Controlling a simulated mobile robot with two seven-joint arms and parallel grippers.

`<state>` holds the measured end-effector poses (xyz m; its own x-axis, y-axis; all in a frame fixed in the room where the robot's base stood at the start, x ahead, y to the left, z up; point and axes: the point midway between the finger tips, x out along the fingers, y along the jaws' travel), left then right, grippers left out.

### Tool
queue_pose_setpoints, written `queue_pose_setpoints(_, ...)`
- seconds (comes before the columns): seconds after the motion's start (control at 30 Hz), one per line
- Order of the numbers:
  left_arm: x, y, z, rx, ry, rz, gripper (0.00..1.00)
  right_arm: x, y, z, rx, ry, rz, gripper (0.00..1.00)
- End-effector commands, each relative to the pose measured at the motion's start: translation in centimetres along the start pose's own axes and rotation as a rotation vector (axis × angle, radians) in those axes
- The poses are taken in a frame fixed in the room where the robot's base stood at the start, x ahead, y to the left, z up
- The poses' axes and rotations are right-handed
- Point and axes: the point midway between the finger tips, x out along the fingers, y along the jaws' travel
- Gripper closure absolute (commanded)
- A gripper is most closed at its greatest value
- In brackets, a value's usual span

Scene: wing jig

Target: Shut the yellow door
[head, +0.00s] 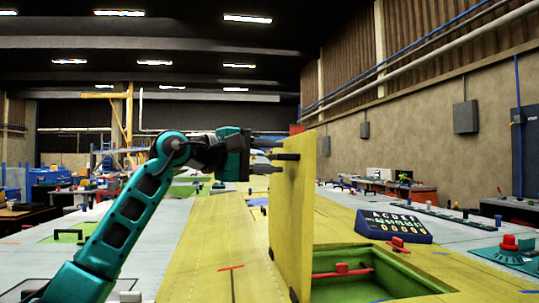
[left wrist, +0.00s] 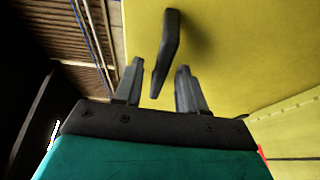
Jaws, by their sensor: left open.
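The yellow door (head: 293,225) stands upright and open, hinged at the yellow deck beside a green-lined recess (head: 390,277). Its black bar handle (head: 287,156) sits near the top of the left face. My left gripper (head: 276,156) is open at the handle, one finger above it and one below. In the left wrist view, the handle (left wrist: 169,38) stands off the yellow door panel (left wrist: 235,55), and its near end lies between the two open fingers (left wrist: 159,68). I cannot tell whether the fingers touch it. My right gripper is not in view.
A red-handled part (head: 342,269) sits in the recess. A dark blue lettered panel (head: 393,225) and a small red lever (head: 397,244) stand to its right. A red knob on a teal base (head: 509,243) is farther right.

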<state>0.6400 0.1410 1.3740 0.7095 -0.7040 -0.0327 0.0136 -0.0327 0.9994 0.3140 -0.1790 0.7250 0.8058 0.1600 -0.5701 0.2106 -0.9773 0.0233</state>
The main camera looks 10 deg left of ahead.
Motion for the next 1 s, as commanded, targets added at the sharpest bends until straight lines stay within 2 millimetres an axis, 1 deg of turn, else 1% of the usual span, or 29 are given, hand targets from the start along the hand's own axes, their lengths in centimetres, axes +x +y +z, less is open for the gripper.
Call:
queue_pose_setpoints(0.23,0.07,0.0,0.02,0.0,0.0,0.0,0.6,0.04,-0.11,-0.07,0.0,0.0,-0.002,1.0)
queue_pose_setpoints(0.6,0.04,0.0,0.02,0.0,0.0,0.0,0.95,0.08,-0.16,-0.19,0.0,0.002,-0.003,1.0)
queue_pose_setpoints(0.67,0.04,-0.01,0.01,0.0,0.0,0.0,1.0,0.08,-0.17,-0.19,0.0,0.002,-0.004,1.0)
queue_pose_setpoints(1.0,0.03,-0.01,0.01,0.0,0.0,0.0,1.0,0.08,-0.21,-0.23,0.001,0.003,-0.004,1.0)
